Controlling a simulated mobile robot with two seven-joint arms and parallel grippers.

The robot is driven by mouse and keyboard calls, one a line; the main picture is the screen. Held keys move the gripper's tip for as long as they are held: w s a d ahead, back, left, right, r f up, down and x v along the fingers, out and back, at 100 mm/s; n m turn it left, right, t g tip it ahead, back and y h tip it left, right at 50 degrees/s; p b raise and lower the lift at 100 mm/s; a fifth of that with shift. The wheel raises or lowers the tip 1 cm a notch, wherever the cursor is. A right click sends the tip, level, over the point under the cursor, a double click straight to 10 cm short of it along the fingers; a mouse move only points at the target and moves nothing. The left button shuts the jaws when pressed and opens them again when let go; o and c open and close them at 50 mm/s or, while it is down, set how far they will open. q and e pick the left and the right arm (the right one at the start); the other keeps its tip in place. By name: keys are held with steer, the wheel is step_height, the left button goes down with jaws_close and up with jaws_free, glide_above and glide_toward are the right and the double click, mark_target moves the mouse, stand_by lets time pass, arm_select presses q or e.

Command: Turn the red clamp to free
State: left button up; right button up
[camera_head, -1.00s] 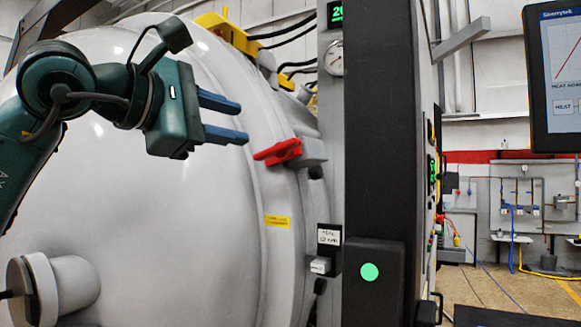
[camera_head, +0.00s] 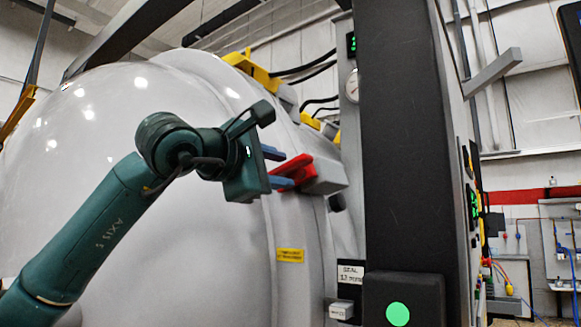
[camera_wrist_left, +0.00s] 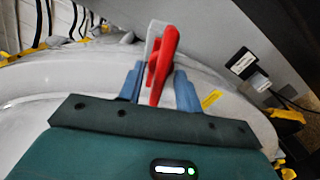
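The red clamp (camera_head: 298,170) sits on a grey block (camera_head: 325,178) at the right rim of the big pale furnace door (camera_head: 200,240). In the left wrist view the red clamp (camera_wrist_left: 163,58) stands upright between my two blue fingers. My left gripper (camera_head: 284,168) reaches it from the left, with one finger above the lever and one below. The left gripper (camera_wrist_left: 159,70) looks open, with narrow gaps between the clamp and each finger. My right gripper is in neither view.
A dark column (camera_head: 405,140) stands close right of the clamp. Yellow brackets (camera_head: 252,70) and black hoses lie above it on the rim. A yellow label (camera_head: 290,255) is on the door below. A grey bar (camera_head: 492,72) sticks out right of the column.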

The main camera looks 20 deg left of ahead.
mark_target(290, 172)
arm_select(q)
steer(key=shift+p+x, duration=0.3)
steer(key=shift+x, duration=1.6)
steer(key=shift+c, duration=0.5)
steer(key=c, duration=0.6)
